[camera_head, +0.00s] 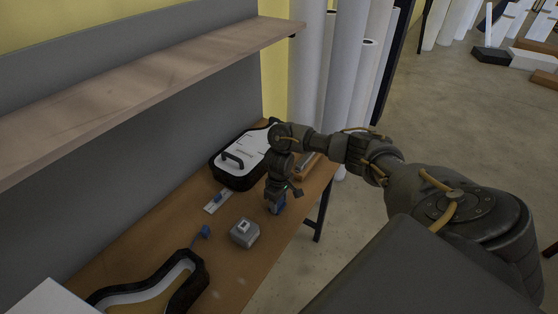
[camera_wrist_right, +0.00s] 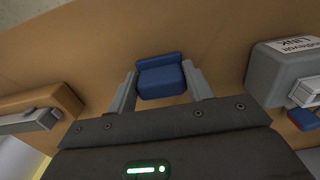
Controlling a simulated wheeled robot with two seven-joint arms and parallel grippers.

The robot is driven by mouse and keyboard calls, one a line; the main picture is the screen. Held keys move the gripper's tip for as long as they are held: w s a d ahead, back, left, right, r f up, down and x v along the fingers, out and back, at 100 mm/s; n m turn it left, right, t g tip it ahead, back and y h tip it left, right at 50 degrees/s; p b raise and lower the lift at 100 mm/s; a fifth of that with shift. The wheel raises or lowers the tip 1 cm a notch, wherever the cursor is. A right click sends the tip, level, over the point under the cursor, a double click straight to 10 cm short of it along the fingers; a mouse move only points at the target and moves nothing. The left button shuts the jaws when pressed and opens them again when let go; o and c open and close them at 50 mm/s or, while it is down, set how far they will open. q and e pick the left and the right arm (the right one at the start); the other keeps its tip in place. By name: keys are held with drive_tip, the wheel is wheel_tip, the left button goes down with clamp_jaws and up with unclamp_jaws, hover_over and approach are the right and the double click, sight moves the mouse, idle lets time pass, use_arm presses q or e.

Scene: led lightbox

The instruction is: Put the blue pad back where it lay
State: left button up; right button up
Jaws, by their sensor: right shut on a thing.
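The blue pad (camera_wrist_right: 161,78) is a small blue block with a raised back edge. In the right wrist view it sits between the two fingers of my right gripper (camera_wrist_right: 161,88), which is shut on it. In the head view the right gripper (camera_head: 276,204) points down over the wooden table near its right edge, with the blue pad (camera_head: 280,203) partly hidden by the fingers. Whether the pad touches the tabletop I cannot tell. My left gripper is not in view.
A black-and-white case (camera_head: 240,160) lies behind. A small blue piece (camera_head: 202,232), a white strip (camera_head: 217,201) and a black-rimmed shape (camera_head: 187,291) lie on the table (camera_head: 172,224). A shelf (camera_head: 130,85) overhangs the back.

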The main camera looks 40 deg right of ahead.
drive_tip(key=o, duration=1)
drive_tip(key=shift+f, duration=0.15)
wheel_tip(320, 180, up, 12)
drive_tip(key=p, duration=0.3)
drive_tip(key=shift+r+p, duration=0.2)
drive_tip(key=shift+p, duration=0.15)
